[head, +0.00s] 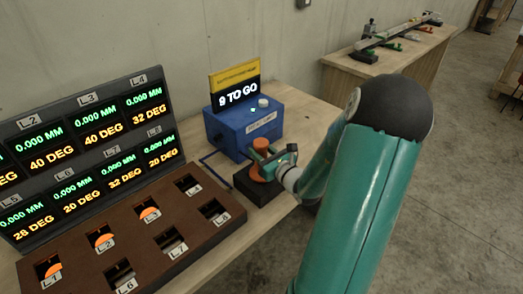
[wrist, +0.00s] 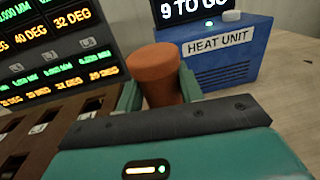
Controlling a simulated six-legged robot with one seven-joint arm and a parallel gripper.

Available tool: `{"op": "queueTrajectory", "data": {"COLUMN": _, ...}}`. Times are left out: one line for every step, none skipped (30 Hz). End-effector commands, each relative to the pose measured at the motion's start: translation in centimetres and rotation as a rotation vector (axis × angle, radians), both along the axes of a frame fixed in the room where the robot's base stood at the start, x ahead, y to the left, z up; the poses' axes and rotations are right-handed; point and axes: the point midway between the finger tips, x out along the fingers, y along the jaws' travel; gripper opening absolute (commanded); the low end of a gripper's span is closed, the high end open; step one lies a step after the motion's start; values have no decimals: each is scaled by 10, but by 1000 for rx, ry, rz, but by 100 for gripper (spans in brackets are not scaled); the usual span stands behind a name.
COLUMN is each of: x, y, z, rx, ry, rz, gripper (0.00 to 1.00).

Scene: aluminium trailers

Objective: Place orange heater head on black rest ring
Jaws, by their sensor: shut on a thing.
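The orange heater head (head: 262,158) is a short cylinder held upright in my gripper (head: 268,166). In the wrist view the heater head (wrist: 155,72) stands between the two green fingers of my gripper (wrist: 158,95), which are shut on it. Below it in the head view is a black block (head: 258,188) beside the blue heat unit, with an orange base showing low between the fingers. The black rest ring cannot be made out apart from this block. I cannot tell whether the heater head touches the block.
The blue heat unit (head: 243,125) with a "9 TO GO" display (head: 236,95) stands behind. A brown slotted rack (head: 130,235) with several orange pieces lies left, below a readout board (head: 90,145). Another bench (head: 400,55) stands at the back right.

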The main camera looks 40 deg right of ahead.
Motion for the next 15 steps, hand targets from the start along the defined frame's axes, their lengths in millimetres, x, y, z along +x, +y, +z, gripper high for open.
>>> {"op": "queueTrajectory", "data": {"x": 1, "y": 0, "z": 0, "rx": -1, "ry": -3, "rz": 1, "gripper": 0}}
{"op": "queueTrajectory", "data": {"x": 1, "y": 0, "z": -1, "rx": -1, "ry": -3, "rz": 1, "gripper": 0}}
{"op": "queueTrajectory", "data": {"x": 1, "y": 0, "z": -2, "rx": -1, "ry": -3, "rz": 1, "gripper": 0}}
{"op": "queueTrajectory", "data": {"x": 0, "y": 0, "z": -3, "rx": 0, "ry": 0, "rz": 1, "gripper": 43}}
{"op": "queueTrajectory", "data": {"x": 0, "y": 0, "z": -3, "rx": 0, "ry": 0, "rz": 1, "gripper": 49}}
{"op": "queueTrajectory", "data": {"x": 1, "y": 0, "z": -3, "rx": 0, "ry": 0, "rz": 1, "gripper": 57}}
{"op": "queueTrajectory", "data": {"x": 1, "y": 0, "z": -3, "rx": 0, "ry": 0, "rz": 1, "gripper": 59}}
{"op": "queueTrajectory", "data": {"x": 1, "y": 0, "z": -3, "rx": 0, "ry": 0, "rz": 1, "gripper": 59}}
{"op": "queueTrajectory", "data": {"x": 1, "y": 0, "z": -3, "rx": 0, "ry": 0, "rz": 1, "gripper": 59}}
{"op": "queueTrajectory", "data": {"x": 1, "y": 0, "z": -3, "rx": 0, "ry": 0, "rz": 1, "gripper": 59}}
{"op": "queueTrajectory", "data": {"x": 1, "y": 0, "z": -3, "rx": 0, "ry": 0, "rz": 1, "gripper": 59}}
{"op": "queueTrajectory", "data": {"x": 1, "y": 0, "z": -3, "rx": 0, "ry": 0, "rz": 1, "gripper": 59}}
{"op": "queueTrajectory", "data": {"x": 1, "y": 0, "z": -3, "rx": 0, "ry": 0, "rz": 2, "gripper": 59}}
{"op": "queueTrajectory", "data": {"x": 1, "y": -1, "z": -3, "rx": 0, "ry": 0, "rz": 2, "gripper": 59}}
{"op": "queueTrajectory", "data": {"x": 1, "y": -1, "z": -2, "rx": 0, "ry": 0, "rz": 2, "gripper": 59}}
